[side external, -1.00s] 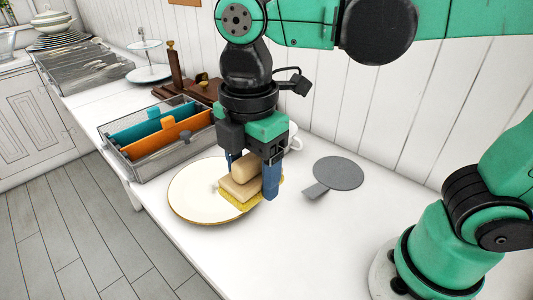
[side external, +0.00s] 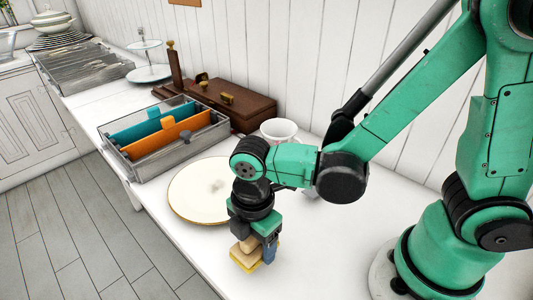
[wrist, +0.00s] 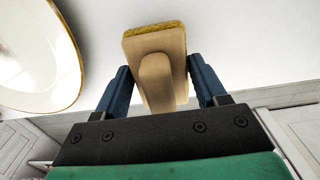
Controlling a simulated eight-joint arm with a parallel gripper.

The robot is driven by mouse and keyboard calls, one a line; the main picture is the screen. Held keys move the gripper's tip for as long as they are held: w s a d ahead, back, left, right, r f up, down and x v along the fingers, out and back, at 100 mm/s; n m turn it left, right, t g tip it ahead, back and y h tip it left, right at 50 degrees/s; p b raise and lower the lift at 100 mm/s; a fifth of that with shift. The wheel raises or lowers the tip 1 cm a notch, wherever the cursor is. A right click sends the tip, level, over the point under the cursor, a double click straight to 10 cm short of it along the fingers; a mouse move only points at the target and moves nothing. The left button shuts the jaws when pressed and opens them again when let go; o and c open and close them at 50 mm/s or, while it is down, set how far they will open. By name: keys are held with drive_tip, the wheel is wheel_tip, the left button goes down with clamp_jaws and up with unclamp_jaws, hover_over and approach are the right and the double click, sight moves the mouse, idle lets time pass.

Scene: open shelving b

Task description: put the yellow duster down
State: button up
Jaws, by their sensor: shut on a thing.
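The yellow duster (side external: 247,260) has a pale wooden block and handle above a yellow pad. My gripper (side external: 256,248) is shut on its handle and points down over the white counter, near the front edge. In the wrist view the duster (wrist: 158,62) sits between the two blue fingers of my gripper (wrist: 160,88), with the yellow pad showing along its far edge. In the side view I cannot tell whether the pad touches the counter. The white plate (side external: 200,192) with a gold rim lies beside it; the wrist view also shows the plate (wrist: 35,50) at left.
A clear tray (side external: 165,150) with teal and orange dividers stands behind the plate. A white cup (side external: 279,131) and a brown case (side external: 235,103) stand near the wall. The counter (side external: 310,265) right of my gripper is bare.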

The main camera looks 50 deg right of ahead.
drive_tip(key=shift+f, duration=0.9)
drive_tip(key=shift+f, duration=0.15)
drive_tip(key=o, duration=1.2)
